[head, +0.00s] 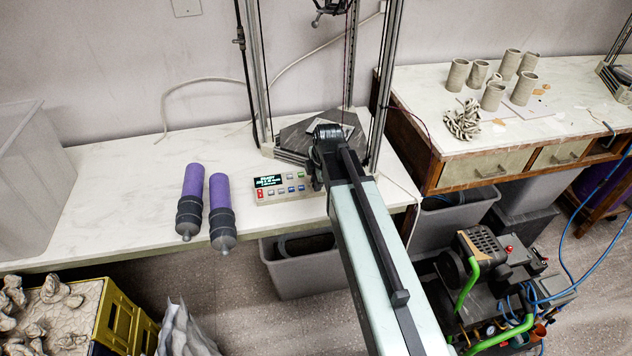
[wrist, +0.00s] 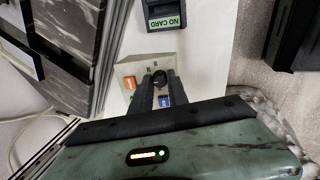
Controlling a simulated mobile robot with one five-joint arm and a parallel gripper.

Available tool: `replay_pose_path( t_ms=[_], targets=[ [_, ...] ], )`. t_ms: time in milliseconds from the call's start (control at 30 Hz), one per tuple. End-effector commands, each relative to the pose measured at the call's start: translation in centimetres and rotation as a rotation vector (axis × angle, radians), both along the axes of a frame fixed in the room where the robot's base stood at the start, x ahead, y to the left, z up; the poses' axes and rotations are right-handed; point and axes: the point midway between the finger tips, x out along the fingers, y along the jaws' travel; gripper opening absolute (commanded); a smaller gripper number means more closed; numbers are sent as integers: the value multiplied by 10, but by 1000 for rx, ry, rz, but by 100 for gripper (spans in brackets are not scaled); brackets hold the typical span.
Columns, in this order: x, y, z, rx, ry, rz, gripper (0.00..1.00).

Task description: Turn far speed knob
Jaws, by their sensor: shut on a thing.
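A small beige control panel (head: 286,188) with a lit display and several coloured buttons lies on the white bench in the head view. Its end also shows in the wrist view (wrist: 128,68), with an orange and a blue button. A small dark knob (wrist: 160,77) stands on this end of the panel. My gripper (wrist: 157,84) comes down over it, with its two black fingers shut on the knob. In the head view my wrist and gripper (head: 317,176) are at the panel's right end and hide the knob. I cannot tell the knob's turn angle.
A dark box reading "NO CARD" (wrist: 165,15) lies just beyond the panel. The printer frame (head: 258,75) with its dark bed stands behind it. Two purple cartridges (head: 220,205) lie to the left. A grey bin (head: 300,268) stands below the bench edge.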

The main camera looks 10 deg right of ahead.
Motion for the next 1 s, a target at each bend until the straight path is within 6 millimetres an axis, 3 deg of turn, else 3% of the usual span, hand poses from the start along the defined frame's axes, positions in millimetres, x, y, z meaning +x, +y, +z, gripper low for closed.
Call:
replay_pose_path(
  t_ms=[1000],
  targets=[
    [-1, 2, 0, 285, -1, -872, 0]
  ],
)
